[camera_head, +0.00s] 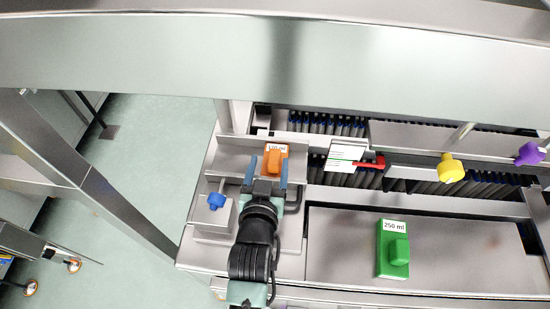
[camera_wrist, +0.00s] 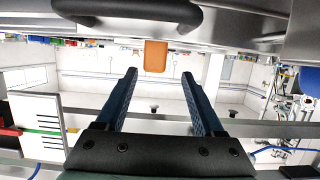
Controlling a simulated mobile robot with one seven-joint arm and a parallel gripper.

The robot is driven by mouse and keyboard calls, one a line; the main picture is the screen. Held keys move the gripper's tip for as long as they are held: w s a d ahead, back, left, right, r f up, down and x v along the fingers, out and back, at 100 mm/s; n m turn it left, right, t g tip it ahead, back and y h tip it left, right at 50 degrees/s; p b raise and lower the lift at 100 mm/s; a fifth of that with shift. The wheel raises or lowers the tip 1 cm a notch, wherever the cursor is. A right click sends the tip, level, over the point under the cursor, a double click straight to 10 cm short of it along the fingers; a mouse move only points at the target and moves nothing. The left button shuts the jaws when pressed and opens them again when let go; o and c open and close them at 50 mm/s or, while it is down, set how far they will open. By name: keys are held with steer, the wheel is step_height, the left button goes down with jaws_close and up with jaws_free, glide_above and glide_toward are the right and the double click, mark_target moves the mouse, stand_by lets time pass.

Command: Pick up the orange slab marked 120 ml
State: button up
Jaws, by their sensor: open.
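The orange slab (camera_head: 275,162) has a raised grip block and a white label on its far edge, whose print is too small to read surely. It sits on a metal ledge at centre left in the head view. In the wrist view it shows as a plain orange block (camera_wrist: 156,56) at top centre. My gripper (camera_head: 268,168) is open, with its blue fingers either side of the slab's near part in the head view. In the wrist view the open fingers (camera_wrist: 161,73) point toward the slab with nothing between them. I cannot tell whether they touch it.
A green block marked 250 ml (camera_head: 393,252) lies on the metal top to the right. A blue knob (camera_head: 216,200) is just left of my gripper. A white card (camera_head: 344,157), red lever (camera_head: 371,163), yellow knob (camera_head: 451,168) and purple knob (camera_head: 529,153) are to the right.

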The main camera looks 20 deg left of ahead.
mark_target(276, 150)
steer(key=shift+d+p+x, duration=0.2)
steer(key=shift+p+x, duration=0.15)
steer(key=shift+x, duration=1.1)
steer(key=shift+d+p+x, duration=0.15)
steer(key=shift+p+x, duration=0.2)
steer(key=shift+x, duration=1.1)
steer(key=shift+w+f, duration=0.1)
jaws_close()
